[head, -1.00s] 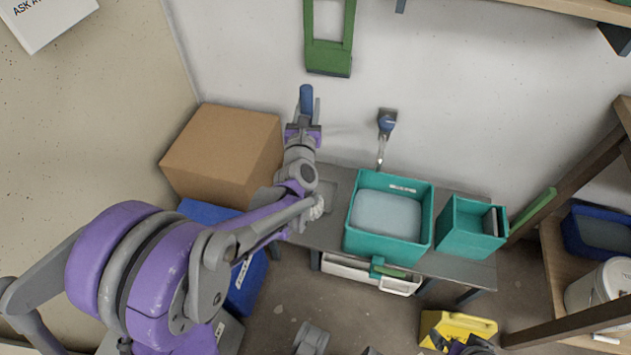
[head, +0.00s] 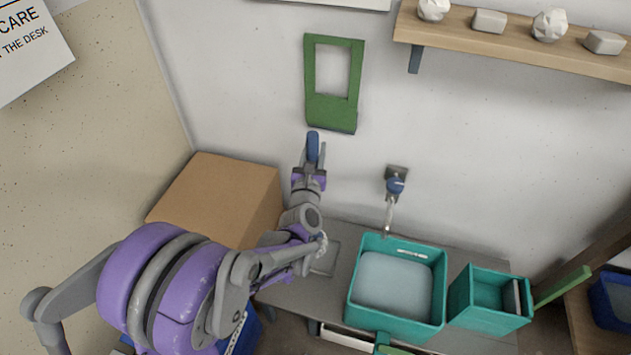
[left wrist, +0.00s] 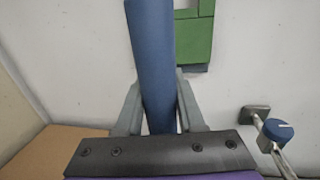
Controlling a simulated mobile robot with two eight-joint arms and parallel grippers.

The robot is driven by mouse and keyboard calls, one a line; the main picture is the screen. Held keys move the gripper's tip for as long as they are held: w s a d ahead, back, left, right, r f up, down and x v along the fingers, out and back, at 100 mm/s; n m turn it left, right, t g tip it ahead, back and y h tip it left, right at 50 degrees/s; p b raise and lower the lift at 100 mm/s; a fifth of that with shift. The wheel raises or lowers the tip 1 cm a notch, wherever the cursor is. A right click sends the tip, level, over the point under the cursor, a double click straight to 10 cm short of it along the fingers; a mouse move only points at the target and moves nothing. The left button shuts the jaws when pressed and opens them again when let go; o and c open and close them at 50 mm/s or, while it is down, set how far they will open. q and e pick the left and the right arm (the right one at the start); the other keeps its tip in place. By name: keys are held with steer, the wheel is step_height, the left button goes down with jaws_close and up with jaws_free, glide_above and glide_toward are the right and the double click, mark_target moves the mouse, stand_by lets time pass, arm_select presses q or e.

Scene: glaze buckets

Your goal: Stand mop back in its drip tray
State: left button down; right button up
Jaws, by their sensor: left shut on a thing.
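My left gripper (head: 311,168) is shut on the mop's blue handle (head: 313,146), which stands nearly upright in front of the wall. In the left wrist view the blue handle (left wrist: 151,60) runs up between the two grey fingers (left wrist: 158,110), leaning slightly. The white mop head (head: 322,243) shows partly beside my arm; the rest is hidden. A flat grey drip tray (head: 327,262) lies on the bench left of the teal sink bucket, partly covered by my arm. The mop head appears over or at the tray's edge; I cannot tell whether it touches. My right gripper is not in view.
A teal basin (head: 356,300) of pale liquid and a smaller teal bucket (head: 490,318) stand on the grey bench (head: 285,297). A blue-knobbed tap (head: 395,185) is on the wall. A cardboard box (head: 215,195) is at left, a green frame (head: 333,113) hangs above.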

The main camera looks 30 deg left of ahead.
arm_select(q)
steer(key=shift+w+f+b, duration=0.1)
steer(key=shift+f+b, duration=0.65)
steer(key=shift+f, duration=1.65)
steer(key=c, duration=0.5)
jaws_free()
steer(key=shift+f, duration=0.15)
